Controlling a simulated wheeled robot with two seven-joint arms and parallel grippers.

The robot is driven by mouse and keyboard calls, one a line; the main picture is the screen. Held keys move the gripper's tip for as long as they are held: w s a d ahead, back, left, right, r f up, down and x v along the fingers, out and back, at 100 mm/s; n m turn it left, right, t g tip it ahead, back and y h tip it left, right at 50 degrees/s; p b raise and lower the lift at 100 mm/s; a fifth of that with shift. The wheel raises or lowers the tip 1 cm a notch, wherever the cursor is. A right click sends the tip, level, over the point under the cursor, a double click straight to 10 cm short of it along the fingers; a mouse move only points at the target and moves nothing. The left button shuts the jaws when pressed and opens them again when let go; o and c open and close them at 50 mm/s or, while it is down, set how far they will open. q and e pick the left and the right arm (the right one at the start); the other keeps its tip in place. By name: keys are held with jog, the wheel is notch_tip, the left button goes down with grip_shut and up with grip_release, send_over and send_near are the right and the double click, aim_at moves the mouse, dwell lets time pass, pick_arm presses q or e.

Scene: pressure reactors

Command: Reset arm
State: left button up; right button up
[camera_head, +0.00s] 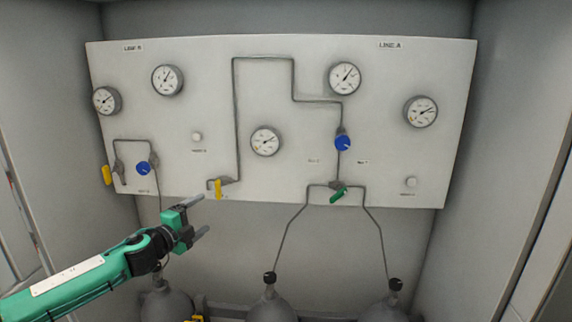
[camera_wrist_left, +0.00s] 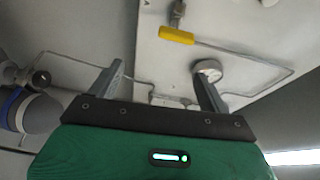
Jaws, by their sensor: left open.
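My left gripper (camera_head: 200,219) comes in from the lower left on a green arm. Its two grey fingers are spread apart with nothing between them. It is below the lower left part of the white panel (camera_head: 300,180), apart from the valves. In the left wrist view the open fingers (camera_wrist_left: 162,85) frame the panel's underside area. A yellow handle (camera_wrist_left: 177,36) shows above the fingers, and a round gauge (camera_wrist_left: 208,70) shows near the right finger. My right gripper is not in view.
The panel carries several gauges, a blue knob (camera_head: 143,168), another blue knob (camera_head: 342,143), yellow handles (camera_head: 107,175) (camera_head: 218,189) and a green handle (camera_head: 338,194). Grey cylinders (camera_head: 270,308) stand below with thin pipes rising. Walls close both sides. The space before the panel's right half is clear.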

pick_arm(q)
jog(key=s+d+f+n+g+y, duration=0.2)
jog(key=s+d+f+n+y, duration=0.2)
jog(key=s+d+f+n, duration=0.85)
jog(key=s+a+f+n+g+y, duration=0.1)
jog(key=s+a+f+n+g, duration=0.3)
jog(key=s, duration=0.8)
jog(key=s+a+f+n+g+y, duration=0.1)
jog(key=s+f+g, duration=0.2)
jog(key=s+f, duration=0.65)
jog(key=s+a+f+n+g+y, duration=0.1)
jog(key=s+a+f+n+g, duration=0.15)
jog(key=s, duration=1.25)
notch_tip(320, 180, down, 37)
jog(key=s+g+b, duration=0.1)
jog(key=g+b, duration=0.2)
jog(key=b, duration=0.1)
jog(key=s+a+f+b, duration=0.3)
jog(key=s+f+b, duration=0.1)
jog(key=s+f, duration=1.5)
notch_tip(320, 180, down, 3)
jog(key=shift+r+g, duration=0.1)
jog(key=shift+g, duration=0.25)
jog(key=shift+s, duration=0.1)
